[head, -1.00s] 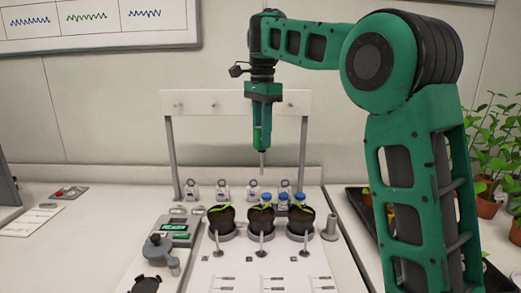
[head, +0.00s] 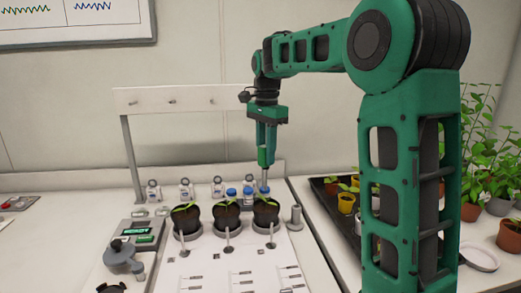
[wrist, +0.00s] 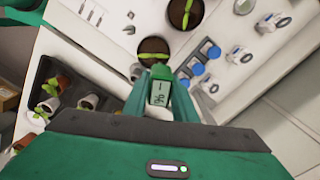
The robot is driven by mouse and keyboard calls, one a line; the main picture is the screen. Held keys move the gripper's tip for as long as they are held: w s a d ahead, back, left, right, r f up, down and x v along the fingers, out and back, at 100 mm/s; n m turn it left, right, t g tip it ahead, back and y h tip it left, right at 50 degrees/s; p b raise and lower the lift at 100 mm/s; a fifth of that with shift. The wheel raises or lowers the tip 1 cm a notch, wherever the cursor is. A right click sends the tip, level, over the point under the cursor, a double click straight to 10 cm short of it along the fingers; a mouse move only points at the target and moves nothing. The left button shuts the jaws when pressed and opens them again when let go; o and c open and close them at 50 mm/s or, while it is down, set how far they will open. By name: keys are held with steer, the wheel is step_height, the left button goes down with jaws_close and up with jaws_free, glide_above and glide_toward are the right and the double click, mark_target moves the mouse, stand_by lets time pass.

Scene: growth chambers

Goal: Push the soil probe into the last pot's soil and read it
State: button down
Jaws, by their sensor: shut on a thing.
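My gripper (head: 266,142) is shut on the soil probe, which hangs upright with a green body (head: 264,157) and a thin grey rod. In the head view the rod's lower end is over the back of the rightmost pot (head: 266,216); I cannot tell whether it touches the soil. In the wrist view the probe's small display (wrist: 160,94) shows a dash and a percent sign. Beyond it a dark pot (wrist: 150,57) holds a green seedling. Two more pots, the middle one (head: 227,219) and the left one (head: 186,224), stand in the same row.
A grey cylinder (head: 296,217) stands right of the rightmost pot. A device with a green READY display (head: 137,230) is at left. A plant tray (head: 327,190) lies at right.

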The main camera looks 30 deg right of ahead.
mark_target(265, 180)
steer(key=shift+f, duration=4.7)
steer(key=c, duration=1.4)
jaws_free()
steer(key=shift+o, duration=0.2)
steer(key=shift+r, duration=0.1)
step_height(265, 180, up, 10)
steer(key=shift+r, duration=0.25)
steer(key=s+d+f+n, duration=0.1)
steer(key=s+f+n, duration=0.2)
steer(key=s, duration=0.9)
steer(key=s+d+f+n, duration=0.2)
steer(key=s+f+n, duration=0.1)
steer(key=s+f, duration=0.5)
steer(key=s+d+f+n, duration=0.2)
steer(key=s+f, duration=0.3)
steer(key=s, duration=1)
steer(key=shift+s+d+f+n, duration=0.25)
steer(key=shift+s+f+n, duration=0.05)
steer(key=shift+n, duration=0.3)
